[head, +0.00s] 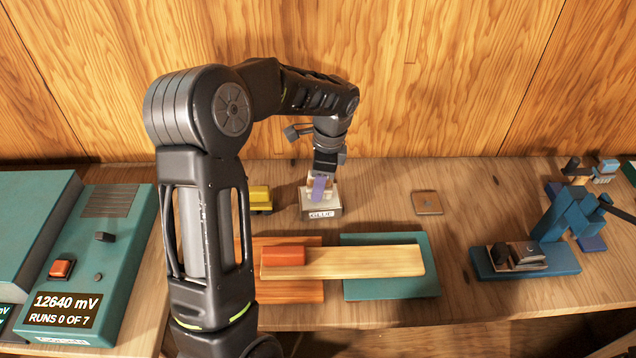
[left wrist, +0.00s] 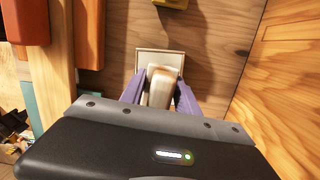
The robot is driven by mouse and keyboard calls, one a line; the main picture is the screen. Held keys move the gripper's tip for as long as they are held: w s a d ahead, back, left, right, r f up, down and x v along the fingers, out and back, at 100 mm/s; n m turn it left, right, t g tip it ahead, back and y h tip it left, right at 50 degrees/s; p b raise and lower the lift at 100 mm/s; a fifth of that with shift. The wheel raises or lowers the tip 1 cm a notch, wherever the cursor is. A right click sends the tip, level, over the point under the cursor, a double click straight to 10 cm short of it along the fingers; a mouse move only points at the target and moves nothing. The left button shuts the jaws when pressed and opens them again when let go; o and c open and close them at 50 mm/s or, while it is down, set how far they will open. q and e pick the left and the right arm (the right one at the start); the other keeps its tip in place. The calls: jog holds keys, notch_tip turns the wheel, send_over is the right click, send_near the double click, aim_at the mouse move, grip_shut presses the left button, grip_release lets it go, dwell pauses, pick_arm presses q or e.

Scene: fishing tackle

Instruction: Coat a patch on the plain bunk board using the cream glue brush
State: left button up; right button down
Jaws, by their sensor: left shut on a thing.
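My left gripper (head: 322,186) reaches in from above at the back of the bench. In the left wrist view, its purple fingers (left wrist: 158,97) are shut on the cream glue brush (left wrist: 160,86), which has a brown part. The brush is over or in the square glue pot (head: 320,211), labelled GLUE; I cannot tell whether its tip touches glue. The pot's pale rim also shows in the left wrist view (left wrist: 145,58). The plain bunk board (head: 360,262) lies nearer, across an orange base and a teal base. My right gripper is not in view.
A red block (head: 284,256) sits at the board's left end. A yellow item (head: 260,199) stands left of the pot. A small brown square (head: 427,202) lies to the right. A blue stand (head: 568,225) is farther right, and a teal meter box (head: 115,235) is at left.

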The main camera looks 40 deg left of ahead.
pick_arm(q)
jog(key=shift+f+b, duration=0.3)
jog(key=shift+f, duration=0.2)
dwell(0.3)
jog(key=shift+s, duration=0.1)
dwell(1.1)
notch_tip(320, 180, up, 7)
jog(key=p, duration=0.5)
jog(key=shift+p, duration=0.3)
dwell(0.8)
